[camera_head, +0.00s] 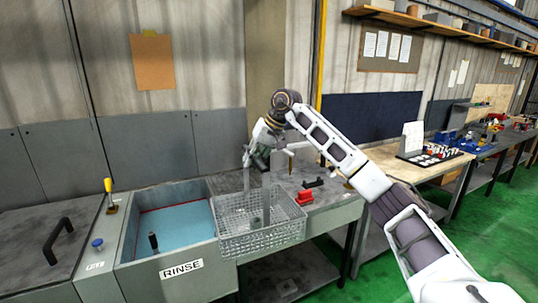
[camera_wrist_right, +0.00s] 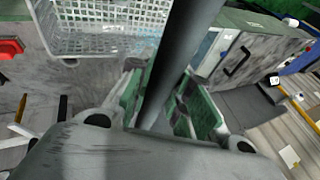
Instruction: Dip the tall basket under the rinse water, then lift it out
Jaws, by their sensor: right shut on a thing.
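The tall basket (camera_head: 290,226), a wire mesh box with a grey upright post, is at the right end of the rinse tank (camera_head: 192,270). In the head view it overlaps the tank's right rim and the bench front; its exact height above them is unclear. Blue rinse water (camera_head: 175,227) shows to its left. My right gripper (camera_head: 262,163) is above the basket, shut on its post. In the right wrist view, the post (camera_wrist_right: 185,50) runs between the fingers (camera_wrist_right: 172,105), and the mesh (camera_wrist_right: 110,25) shows at upper left. My left gripper is out of view.
A red block (camera_head: 305,197) and a black item (camera_head: 313,183) lie on the bench right of the basket. A black handle (camera_head: 153,241) stands at the tank's front. A yellow-topped lever (camera_head: 108,190) and a blue knob (camera_head: 97,244) are left of the tank.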

